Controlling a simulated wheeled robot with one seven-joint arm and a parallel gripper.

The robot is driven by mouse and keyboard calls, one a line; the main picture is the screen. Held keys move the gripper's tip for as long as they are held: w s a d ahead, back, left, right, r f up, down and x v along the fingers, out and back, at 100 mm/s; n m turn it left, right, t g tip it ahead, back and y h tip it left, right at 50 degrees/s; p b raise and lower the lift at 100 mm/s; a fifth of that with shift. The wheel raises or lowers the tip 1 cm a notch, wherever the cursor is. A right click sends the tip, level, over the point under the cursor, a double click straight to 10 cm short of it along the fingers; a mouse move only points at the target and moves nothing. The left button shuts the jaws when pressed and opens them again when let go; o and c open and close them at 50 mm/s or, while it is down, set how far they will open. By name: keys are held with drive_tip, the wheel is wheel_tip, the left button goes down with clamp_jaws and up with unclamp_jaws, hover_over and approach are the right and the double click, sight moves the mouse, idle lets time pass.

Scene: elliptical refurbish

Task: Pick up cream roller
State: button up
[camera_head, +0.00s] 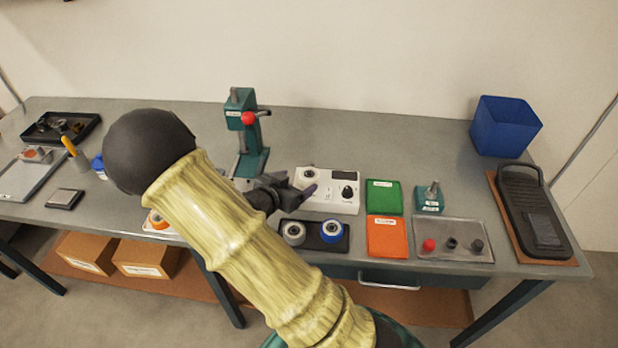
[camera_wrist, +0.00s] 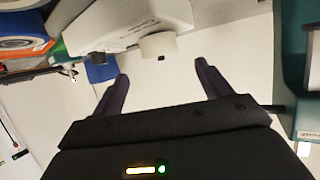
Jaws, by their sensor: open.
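A short cream cylinder that looks like the cream roller (camera_head: 308,172) sits on the white control box (camera_head: 345,203). In the wrist view the cream roller (camera_wrist: 157,45) has a small dark mark and juts from the white box (camera_wrist: 125,22). My gripper (camera_head: 297,185) is beside the box's left end. In the wrist view my gripper (camera_wrist: 162,72) is open, its two dark fingers apart with nothing held between them. The roller appears just beyond the fingertips, roughly in line with the gap. Whether any finger touches it cannot be told.
The teal press (camera_head: 247,145) stands behind my gripper. A black tray with a grey-white roller (camera_head: 293,233) and a blue roller (camera_head: 332,231) lies in front of the box. Green (camera_head: 383,196) and orange (camera_head: 387,237) mats lie to the right. My arm hides part of the bench.

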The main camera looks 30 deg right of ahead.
sight(308, 174)
drive_tip(key=shift+x, duration=1.55)
drive_tip(key=shift+d, duration=0.1)
drive_tip(key=shift+w+d+f, duration=0.1)
drive_tip(key=shift+w+d, duration=0.15)
drive_tip(key=p+x, duration=0.1)
drive_tip(key=x, duration=0.3)
drive_tip(key=shift+d+f, duration=0.2)
drive_tip(key=shift+d, duration=0.05)
drive_tip(key=shift+a, duration=0.1)
drive_tip(key=shift+w+a, duration=0.1)
drive_tip(key=c, duration=1.2)
drive_tip(key=shift+r, duration=0.1)
